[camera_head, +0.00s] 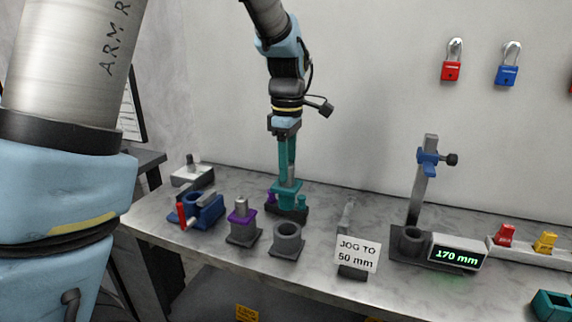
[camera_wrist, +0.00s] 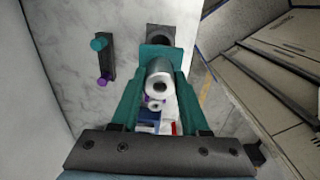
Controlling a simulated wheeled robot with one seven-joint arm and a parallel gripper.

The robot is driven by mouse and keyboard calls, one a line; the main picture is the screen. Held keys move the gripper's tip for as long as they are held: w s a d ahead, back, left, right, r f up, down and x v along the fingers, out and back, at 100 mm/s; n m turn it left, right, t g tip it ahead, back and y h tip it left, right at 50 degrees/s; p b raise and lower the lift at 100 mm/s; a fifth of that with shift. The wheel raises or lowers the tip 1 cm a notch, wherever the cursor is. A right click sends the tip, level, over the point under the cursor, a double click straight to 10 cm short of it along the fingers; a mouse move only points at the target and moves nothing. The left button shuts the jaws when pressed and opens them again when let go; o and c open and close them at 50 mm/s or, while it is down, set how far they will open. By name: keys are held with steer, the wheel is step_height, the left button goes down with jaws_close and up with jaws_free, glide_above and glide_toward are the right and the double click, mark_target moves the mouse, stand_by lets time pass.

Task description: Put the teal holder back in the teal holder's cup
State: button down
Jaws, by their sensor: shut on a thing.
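The teal holder (camera_head: 287,189) has a silver round stub on top. My gripper (camera_head: 287,172) is shut on it, its teal fingers pointing down. In the wrist view the holder's teal body (camera_wrist: 157,55) and silver stub (camera_wrist: 160,78) sit between the fingertips. The holder looks upright; whether its lower end touches anything is unclear. An empty round grey cup (camera_head: 287,240) on a square base stands nearer the head camera, apart from the holder. Its dark opening (camera_wrist: 161,32) shows just beyond the holder in the wrist view. A purple holder (camera_head: 242,216) stands in the neighbouring cup.
A dark stand (camera_head: 290,212) with purple and teal knobs is behind the holder; in the wrist view it is at left (camera_wrist: 105,60). A blue vise (camera_head: 203,209) lies left. A "JOG TO 50 mm" sign (camera_head: 358,253) and a gauge reading 170 mm (camera_head: 458,253) are right.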

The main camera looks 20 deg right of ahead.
mark_target(288, 209)
steer(key=shift+r+p, duration=0.15)
steer(key=shift+p, duration=0.15)
steer(key=shift+f+b, duration=1.65)
steer(key=shift+f, duration=1.35)
steer(key=shift+p, duration=0.8)
steer(key=shift+f+b, duration=1.5)
steer(key=shift+f, duration=1.6)
steer(key=shift+c, duration=1.6)
jaws_free()
step_height(288, 209, up, 11)
steer(key=shift+f+b, duration=0.1)
steer(key=shift+b, duration=0.75)
